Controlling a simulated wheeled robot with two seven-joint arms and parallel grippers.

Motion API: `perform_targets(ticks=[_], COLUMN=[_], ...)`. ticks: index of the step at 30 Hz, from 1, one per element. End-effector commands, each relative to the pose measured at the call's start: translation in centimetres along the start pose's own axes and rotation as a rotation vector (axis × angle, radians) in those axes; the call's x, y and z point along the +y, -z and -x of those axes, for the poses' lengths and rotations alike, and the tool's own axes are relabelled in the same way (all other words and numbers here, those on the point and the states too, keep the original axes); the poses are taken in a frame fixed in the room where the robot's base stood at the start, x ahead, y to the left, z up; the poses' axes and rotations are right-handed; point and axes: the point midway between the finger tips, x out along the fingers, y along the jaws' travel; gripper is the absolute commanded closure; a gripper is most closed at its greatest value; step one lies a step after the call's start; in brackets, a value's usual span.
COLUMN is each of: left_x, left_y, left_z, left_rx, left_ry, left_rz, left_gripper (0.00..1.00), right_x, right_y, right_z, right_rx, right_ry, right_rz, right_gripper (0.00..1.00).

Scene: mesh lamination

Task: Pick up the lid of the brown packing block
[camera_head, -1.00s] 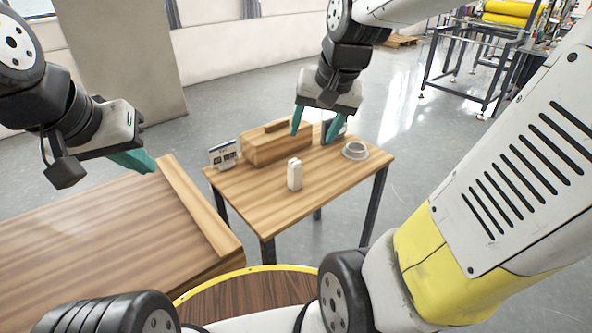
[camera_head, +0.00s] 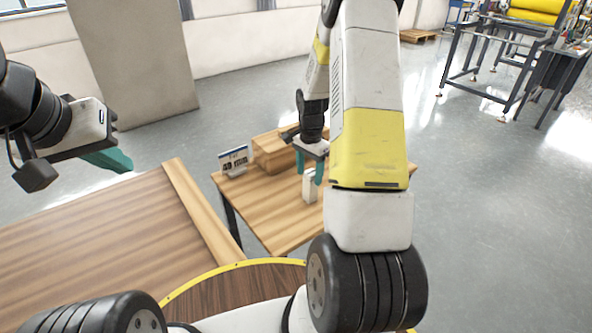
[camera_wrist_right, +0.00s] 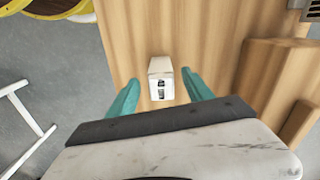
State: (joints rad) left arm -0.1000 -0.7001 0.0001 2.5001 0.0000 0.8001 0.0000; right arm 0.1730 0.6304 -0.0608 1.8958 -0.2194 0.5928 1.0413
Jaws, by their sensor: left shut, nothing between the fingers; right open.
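The brown packing block (camera_head: 270,153) stands at the back of the small wooden table, partly hidden by my right arm in the head view. It also shows at the right of the right wrist view (camera_wrist_right: 268,85), with a raised bar (camera_wrist_right: 300,124) on its top. My right gripper (camera_head: 312,180) is open in front of the block. My left gripper (camera_head: 118,160) is shut and empty, above the larger table at left, away from the block.
A small printed sign (camera_head: 234,160) stands left of the block. The small table (camera_head: 265,210) is bare at its front left. A larger wooden table (camera_head: 100,240) with a raised edge is at left. My right arm hides the small table's right part.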

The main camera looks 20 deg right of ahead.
Motion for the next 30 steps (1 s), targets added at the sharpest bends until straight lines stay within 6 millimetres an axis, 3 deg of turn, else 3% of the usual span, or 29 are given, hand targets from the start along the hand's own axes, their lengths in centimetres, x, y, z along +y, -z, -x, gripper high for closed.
perform_targets(ticks=[13,22,30], left_x=[0.0,0.0,0.0], left_y=[0.0,0.0,0.0], left_z=[0.0,0.0,0.0], left_rx=[0.0,0.0,0.0], left_ry=[0.0,0.0,0.0], left_rz=[0.0,0.0,0.0], left_gripper=[1.0,1.0,1.0], right_x=[-0.1,-0.1,-0.1], right_y=[0.8,0.8,0.8], right_z=[-5.8,-6.3,-6.3], right_rx=[-0.002,-0.001,-0.001], right_ry=[-0.001,0.001,0.001], right_rz=[0.003,0.003,0.003], right_gripper=[0.4,0.4,0.91])
